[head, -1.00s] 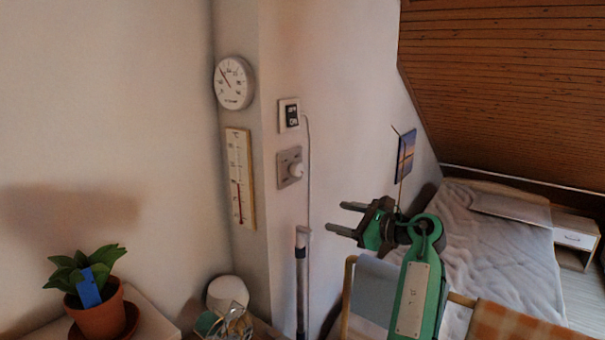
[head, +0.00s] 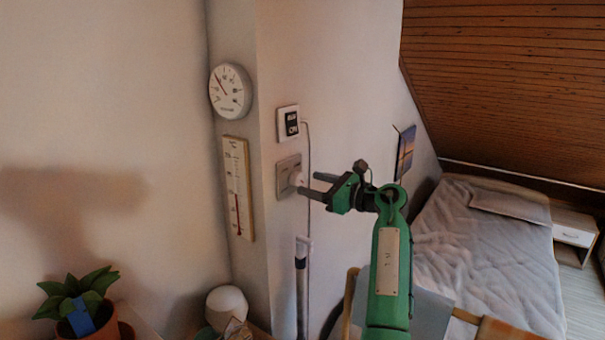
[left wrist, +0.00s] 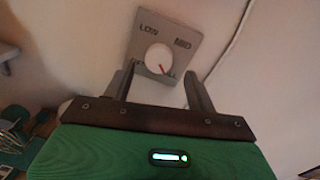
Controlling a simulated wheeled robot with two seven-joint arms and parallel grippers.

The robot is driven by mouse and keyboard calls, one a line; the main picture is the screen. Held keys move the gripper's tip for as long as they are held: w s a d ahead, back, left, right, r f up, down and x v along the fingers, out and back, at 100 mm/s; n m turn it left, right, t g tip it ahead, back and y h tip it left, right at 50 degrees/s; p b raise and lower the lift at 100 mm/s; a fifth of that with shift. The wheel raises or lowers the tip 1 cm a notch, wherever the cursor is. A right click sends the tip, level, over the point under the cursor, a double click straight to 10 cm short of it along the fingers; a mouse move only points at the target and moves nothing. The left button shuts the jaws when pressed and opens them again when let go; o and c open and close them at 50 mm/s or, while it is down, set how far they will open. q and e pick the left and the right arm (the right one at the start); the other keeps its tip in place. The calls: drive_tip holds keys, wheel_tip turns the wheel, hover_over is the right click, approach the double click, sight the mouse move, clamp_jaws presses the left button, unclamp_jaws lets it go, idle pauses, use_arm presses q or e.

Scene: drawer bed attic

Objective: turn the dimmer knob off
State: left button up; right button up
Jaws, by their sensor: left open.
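The dimmer knob is a round white knob with a red pointer mark, on a grey square plate (head: 284,170) on the wall; the knob (left wrist: 157,57) shows clearly in the left wrist view. The red mark points to the lower right. My left gripper (head: 306,184) is open, its fingertips close to the knob, one to each side in the left wrist view (left wrist: 160,70). I cannot tell whether they touch it. My right gripper is not in view.
A small display box (head: 289,123) with a cable sits above the plate. A round dial (head: 230,91) and a thermometer (head: 238,188) hang to the left. A grey upright pole (head: 301,290) stands below. A potted plant (head: 80,300) is at lower left.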

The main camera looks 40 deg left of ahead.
sight(301, 181)
use_arm(q)
drive_tip(key=a, duration=0.2)
drive_tip(key=shift+s+a+r+p, duration=0.1)
drive_tip(key=shift+s+a+p, duration=0.1)
drive_tip(key=shift+a+p, duration=0.2)
drive_tip(key=shift+s+a+r, duration=0.1)
drive_tip(key=shift+s+a, duration=0.1)
drive_tip(key=shift+a, duration=0.1)
drive_tip(key=shift+a+f, duration=0.2)
drive_tip(key=shift+a, duration=0.05)
drive_tip(key=c, duration=1)
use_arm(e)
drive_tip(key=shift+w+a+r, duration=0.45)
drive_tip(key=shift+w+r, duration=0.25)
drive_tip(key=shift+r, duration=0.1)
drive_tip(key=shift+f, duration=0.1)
